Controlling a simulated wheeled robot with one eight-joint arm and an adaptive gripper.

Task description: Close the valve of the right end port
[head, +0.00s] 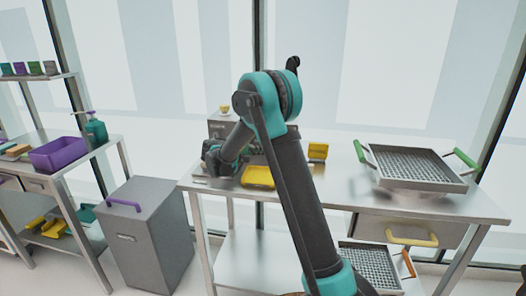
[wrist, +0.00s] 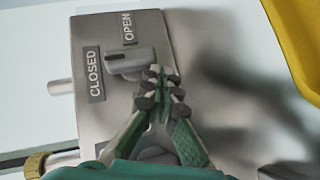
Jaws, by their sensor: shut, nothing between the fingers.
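In the head view my gripper (head: 212,158) is by the grey metal box (head: 224,127) on the table, and my arm hides part of this area. The valve handle cannot be made out there.
The metal table (head: 350,193) holds a yellow tray (head: 258,177), a small yellow container (head: 318,152) and a mesh basket (head: 410,180) with green handles. A grey bin (head: 150,240) stands on the floor at left. A brass fitting (wrist: 35,165) shows in the wrist view.

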